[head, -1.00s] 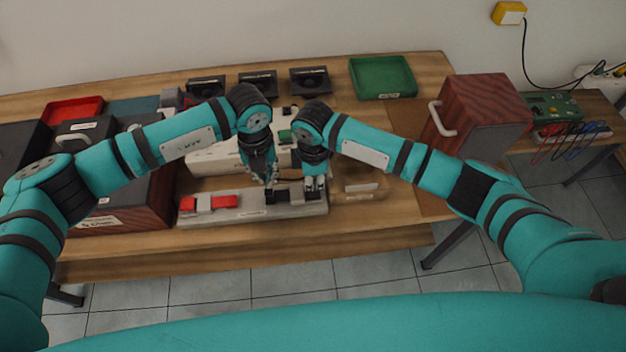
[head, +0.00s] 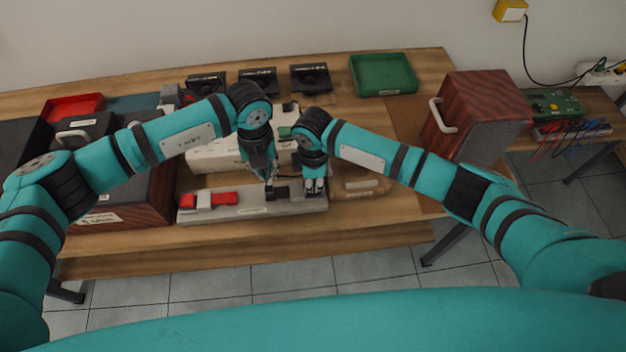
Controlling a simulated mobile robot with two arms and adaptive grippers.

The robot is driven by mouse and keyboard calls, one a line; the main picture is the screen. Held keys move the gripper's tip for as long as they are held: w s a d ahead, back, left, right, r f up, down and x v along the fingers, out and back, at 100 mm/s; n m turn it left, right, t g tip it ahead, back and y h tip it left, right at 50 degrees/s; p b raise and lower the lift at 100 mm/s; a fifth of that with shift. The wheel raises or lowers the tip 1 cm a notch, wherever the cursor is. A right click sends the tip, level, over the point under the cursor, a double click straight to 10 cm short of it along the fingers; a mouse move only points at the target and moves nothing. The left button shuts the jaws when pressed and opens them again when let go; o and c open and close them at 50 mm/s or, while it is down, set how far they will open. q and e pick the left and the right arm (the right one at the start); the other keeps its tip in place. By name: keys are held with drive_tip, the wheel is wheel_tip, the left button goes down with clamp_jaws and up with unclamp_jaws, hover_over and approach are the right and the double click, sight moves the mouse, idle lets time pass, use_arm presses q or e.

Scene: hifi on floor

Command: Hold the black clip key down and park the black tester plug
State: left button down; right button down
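A pale grey terminal base (head: 240,209) lies near the table's front edge. A red clip key (head: 210,200) sits on its left part, and a black clip key (head: 282,192) on its right part, partly hidden by my grippers. My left gripper (head: 270,179) points down at the left end of the black key; I cannot tell if it touches. My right gripper (head: 314,187) points down over the right end of the base. Both fingertips are too small to read. I cannot make out the black tester plug; my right gripper may hide it.
A white device (head: 215,155) stands just behind the base. A wooden-sided cabinet (head: 480,115) is at the right and another (head: 150,200) at the left. A green tray (head: 383,75) and several black boxes (head: 258,81) are at the back.

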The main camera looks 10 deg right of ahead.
sight(268, 188)
drive_tip(key=shift+f, duration=0.3)
use_arm(q)
drive_tip(key=c, duration=1.4)
unclamp_jaws()
drive_tip(key=shift+o, duration=1.1)
drive_tip(key=shift+m, duration=0.3)
drive_tip(key=m, duration=0.1)
drive_tip(key=m+h, duration=0.1)
drive_tip(key=shift+s+a+r+m, duration=0.1)
drive_tip(key=shift+s+r+m, duration=0.1)
drive_tip(key=shift+m, duration=0.1)
drive_tip(key=m, duration=0.2)
drive_tip(key=m+h, duration=0.1)
drive_tip(key=shift+s+a+r+m, duration=0.1)
drive_tip(key=shift+a+r+m, duration=0.2)
drive_tip(key=shift+m, duration=0.1)
drive_tip(key=a+r+m+h, duration=0.2)
drive_tip(key=a+m, duration=0.2)
drive_tip(key=m, duration=0.7)
drive_tip(key=x, duration=1.1)
drive_tip(key=shift+w+d+f, duration=0.15)
drive_tip(key=shift+w+d, duration=0.15)
drive_tip(key=shift+d, duration=0.2)
